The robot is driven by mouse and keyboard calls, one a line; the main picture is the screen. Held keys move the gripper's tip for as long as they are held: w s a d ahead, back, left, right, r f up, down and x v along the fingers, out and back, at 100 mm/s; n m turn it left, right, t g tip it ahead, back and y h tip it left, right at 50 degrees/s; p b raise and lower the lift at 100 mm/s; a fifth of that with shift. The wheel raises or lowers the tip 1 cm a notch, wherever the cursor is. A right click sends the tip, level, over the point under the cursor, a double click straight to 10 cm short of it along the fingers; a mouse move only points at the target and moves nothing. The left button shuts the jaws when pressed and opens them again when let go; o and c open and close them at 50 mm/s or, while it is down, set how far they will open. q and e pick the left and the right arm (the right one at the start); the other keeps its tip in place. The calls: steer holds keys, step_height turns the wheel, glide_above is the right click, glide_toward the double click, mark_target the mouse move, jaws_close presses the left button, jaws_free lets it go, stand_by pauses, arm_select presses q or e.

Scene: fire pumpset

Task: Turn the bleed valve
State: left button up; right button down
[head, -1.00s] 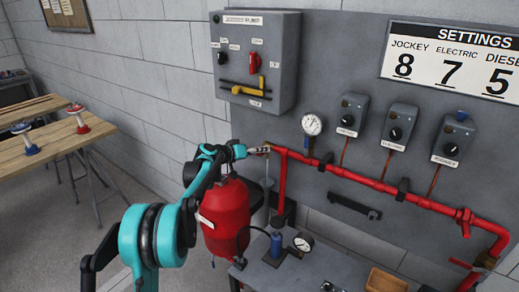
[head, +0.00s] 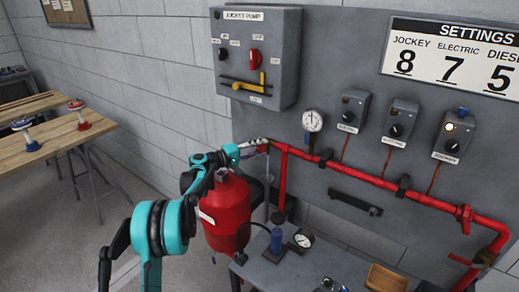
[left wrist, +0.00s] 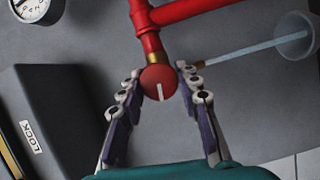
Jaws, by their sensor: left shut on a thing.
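The bleed valve shows in the left wrist view as a round red knob (left wrist: 158,82) with a white mark, on a brass fitting below the red pipe. My left gripper (left wrist: 160,84) has a finger on each side of the knob and is shut on it. In the head view my left gripper (head: 255,147) is at the left end of the red pipe and hides the knob. A pale blue streak (left wrist: 245,45), like water, runs from a brass outlet to a grey cup (left wrist: 295,35). My right gripper is not in view.
A red tank (head: 226,212) stands below my left gripper. A pressure gauge (head: 312,121) and several switch boxes are on the grey panel; the rightmost box (head: 452,137) has a lit lamp. A grey pump control box (head: 255,58) hangs above. A wooden table (head: 60,135) is at left.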

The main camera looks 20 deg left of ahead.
arm_select(q)
steer(key=shift+n+t+h, duration=0.3)
steer(key=shift+n, duration=0.7)
steer(key=o, duration=1.2)
steer(key=v, duration=1.2)
steer(key=shift+f, duration=0.1)
steer(key=shift+d, duration=0.1)
